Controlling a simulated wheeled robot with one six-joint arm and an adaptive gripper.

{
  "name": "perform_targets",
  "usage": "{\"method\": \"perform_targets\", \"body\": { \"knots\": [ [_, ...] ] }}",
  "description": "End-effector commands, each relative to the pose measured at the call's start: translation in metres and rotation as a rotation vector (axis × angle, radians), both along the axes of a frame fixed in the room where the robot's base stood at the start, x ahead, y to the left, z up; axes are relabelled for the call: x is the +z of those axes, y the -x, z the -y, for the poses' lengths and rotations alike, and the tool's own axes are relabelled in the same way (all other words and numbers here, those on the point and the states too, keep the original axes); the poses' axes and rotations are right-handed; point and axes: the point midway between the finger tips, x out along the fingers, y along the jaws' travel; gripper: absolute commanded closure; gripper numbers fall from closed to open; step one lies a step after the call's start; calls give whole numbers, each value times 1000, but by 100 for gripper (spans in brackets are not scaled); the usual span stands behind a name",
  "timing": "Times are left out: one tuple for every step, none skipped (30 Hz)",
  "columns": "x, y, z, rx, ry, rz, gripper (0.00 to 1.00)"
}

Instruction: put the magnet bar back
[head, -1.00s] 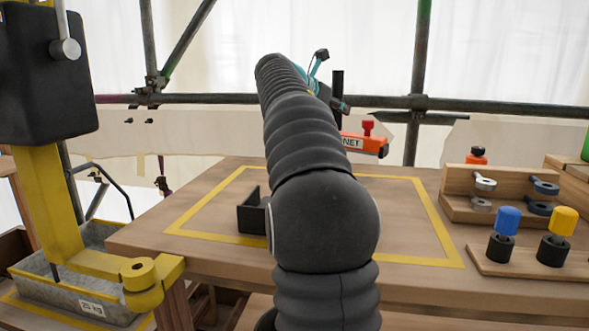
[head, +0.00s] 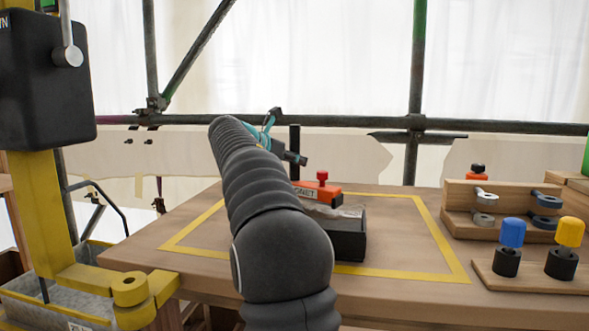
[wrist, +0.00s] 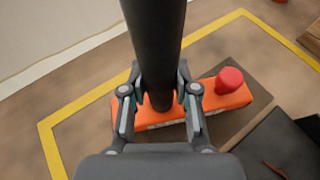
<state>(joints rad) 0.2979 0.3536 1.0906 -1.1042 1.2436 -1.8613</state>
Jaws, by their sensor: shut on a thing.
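The magnet bar (head: 320,192) is orange with a red knob and a label partly hidden by my arm in the head view. A tall black post rises from it. My gripper (wrist: 163,103) is shut around the lower part of this post in the wrist view. In the wrist view the orange bar (wrist: 236,99) lies across below the fingers, with the red knob to their right. The bar is low over the wooden table; I cannot tell if it touches anything. My arm hides much of the gripper in the head view.
A black tray (head: 347,243) stands on the table, just in front of the bar, within a yellow taped outline (head: 440,250). Wooden racks with metal fittings (head: 500,210) and blue and yellow knobs (head: 512,232) stand at the right. A yellow-and-black machine (head: 45,190) stands at the left.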

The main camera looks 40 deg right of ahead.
Motion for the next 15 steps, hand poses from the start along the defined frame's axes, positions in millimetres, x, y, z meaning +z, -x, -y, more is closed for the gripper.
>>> {"method": "perform_targets", "body": {
  "knots": [
    [-9,1,0,0,1,0,100],
    [-11,1,0,0,1,1,100],
    [-13,1,0,0,1,1,100],
    [-13,1,0,0,1,1,100],
    [-12,1,0,-1,1,2,100],
    [-12,1,0,-1,1,2,100],
    [-12,1,0,0,1,2,100],
    [-12,1,0,0,1,2,100],
    [-12,1,0,-1,1,2,100],
    [-12,1,0,0,1,2,100],
    [-12,1,0,0,1,2,100],
    [-13,1,0,0,1,1,100],
    [-14,1,0,0,1,1,100],
    [-14,1,0,1,1,1,100],
    [-15,0,0,0,0,1,63]
  ]
}}
